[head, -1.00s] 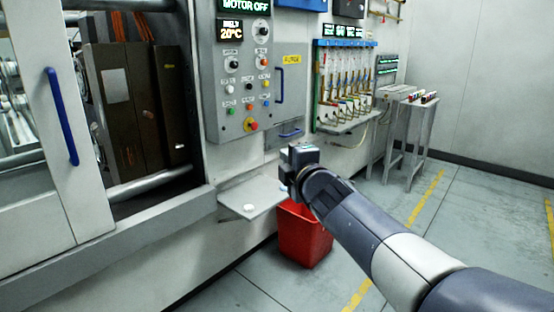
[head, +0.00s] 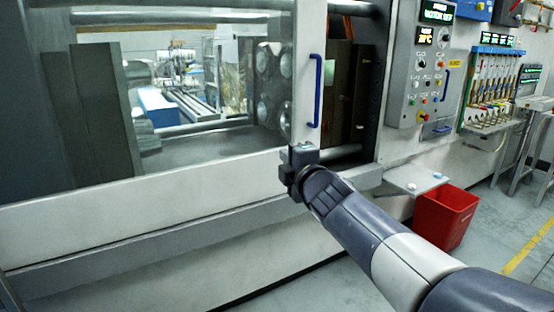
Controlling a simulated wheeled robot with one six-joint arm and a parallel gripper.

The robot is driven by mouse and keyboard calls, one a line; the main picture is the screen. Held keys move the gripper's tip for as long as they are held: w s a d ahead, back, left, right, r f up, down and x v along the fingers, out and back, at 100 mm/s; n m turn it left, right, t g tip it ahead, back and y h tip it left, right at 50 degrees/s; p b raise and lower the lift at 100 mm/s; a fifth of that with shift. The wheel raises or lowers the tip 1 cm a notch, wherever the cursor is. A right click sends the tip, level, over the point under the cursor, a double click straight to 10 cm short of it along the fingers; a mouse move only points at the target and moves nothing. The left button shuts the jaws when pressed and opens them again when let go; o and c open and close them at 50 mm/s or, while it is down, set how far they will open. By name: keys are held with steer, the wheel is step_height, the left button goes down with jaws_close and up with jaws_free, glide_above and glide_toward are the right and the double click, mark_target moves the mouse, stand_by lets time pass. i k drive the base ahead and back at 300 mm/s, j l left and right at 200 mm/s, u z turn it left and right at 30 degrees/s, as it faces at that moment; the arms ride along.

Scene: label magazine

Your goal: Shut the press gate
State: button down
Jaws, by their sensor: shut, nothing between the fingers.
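The press gate (head: 308,50) is a pale sliding frame with a large clear window, and it stands partly open. Its upright blue handle (head: 316,92) is on the gate's right edge. Right of that edge a dark gap shows the press inside, with a brown block (head: 342,75). My gripper (head: 302,154) is shut and empty. In the picture it lies just below the handle, in front of the gate's lower right corner. I cannot tell its depth distance from the gate, and no contact with the handle shows.
A control panel (head: 408,75) with knobs is on the wall right of the gap. A small grey shelf (head: 405,181) juts out below it, above a red bin (head: 447,215). A rack of hoses (head: 488,95) is further right. Floor at the lower right is clear.

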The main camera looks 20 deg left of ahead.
mark_target(32, 231)
steer(key=k+j+u, duration=0.1)
steer(key=j, duration=0.25)
steer(key=k+j+u, duration=0.1)
steer(key=k+j, duration=0.15)
steer(key=k+j+u, duration=0.1)
steer(key=j, duration=0.3)
steer(key=k+j+u, duration=0.15)
steer(key=j, duration=0.25)
steer(key=k+j+u, duration=0.1)
steer(key=j, duration=0.25)
steer(key=k+j+u, duration=0.1)
steer(key=j, duration=0.7)
steer(key=i+j+u, duration=0.15)
steer(key=j, duration=0.7)
steer(key=i+j+u, duration=0.15)
steer(key=j, duration=0.3)
